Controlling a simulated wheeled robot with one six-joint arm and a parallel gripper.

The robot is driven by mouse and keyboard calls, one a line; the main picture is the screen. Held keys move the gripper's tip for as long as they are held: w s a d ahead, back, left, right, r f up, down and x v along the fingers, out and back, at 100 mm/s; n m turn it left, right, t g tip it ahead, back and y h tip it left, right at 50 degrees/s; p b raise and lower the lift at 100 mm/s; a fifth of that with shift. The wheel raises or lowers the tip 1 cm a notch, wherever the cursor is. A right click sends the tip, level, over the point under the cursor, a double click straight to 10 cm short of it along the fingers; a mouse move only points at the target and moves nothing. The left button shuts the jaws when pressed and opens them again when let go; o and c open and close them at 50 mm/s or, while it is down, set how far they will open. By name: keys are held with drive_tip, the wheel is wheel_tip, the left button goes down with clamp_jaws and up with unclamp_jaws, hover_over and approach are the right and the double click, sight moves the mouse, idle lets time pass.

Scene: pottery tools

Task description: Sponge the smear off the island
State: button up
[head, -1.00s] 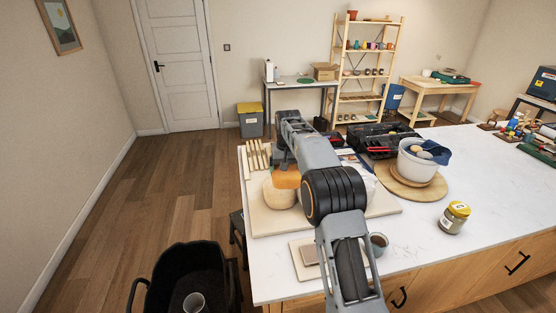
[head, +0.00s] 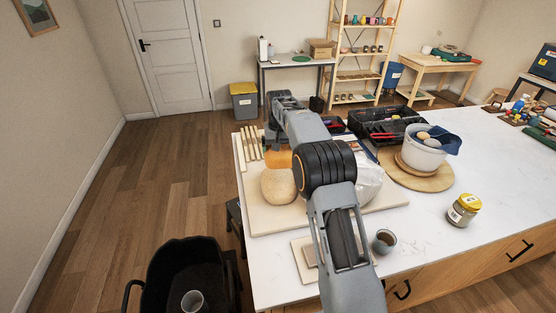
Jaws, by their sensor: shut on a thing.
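The island (head: 440,215) is a white marble-look worktop over wooden drawers. My gripper (head: 274,146) is over its far left part, partly hidden by my own forearm. It is shut on an orange block, which looks like the sponge (head: 279,159). The sponge shows just behind a round tan lump (head: 278,186) on a pale board (head: 262,217). I cannot tell whether the sponge touches the board. I cannot make out the smear; my arm covers part of the top.
Wooden sticks (head: 248,145) lie at the board's left. A clear bag (head: 369,182) is beside my arm.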

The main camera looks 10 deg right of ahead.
drive_tip(key=shift+s+d+f, duration=0.15)
drive_tip(key=shift+f, duration=0.1)
wheel_tip(320, 180, down, 2)
drive_tip(key=shift+d+f+b, duration=0.15)
drive_tip(key=shift+b, duration=0.45)
wheel_tip(320, 180, down, 9)
drive_tip(key=b, duration=0.7)
drive_tip(key=o, duration=0.5)
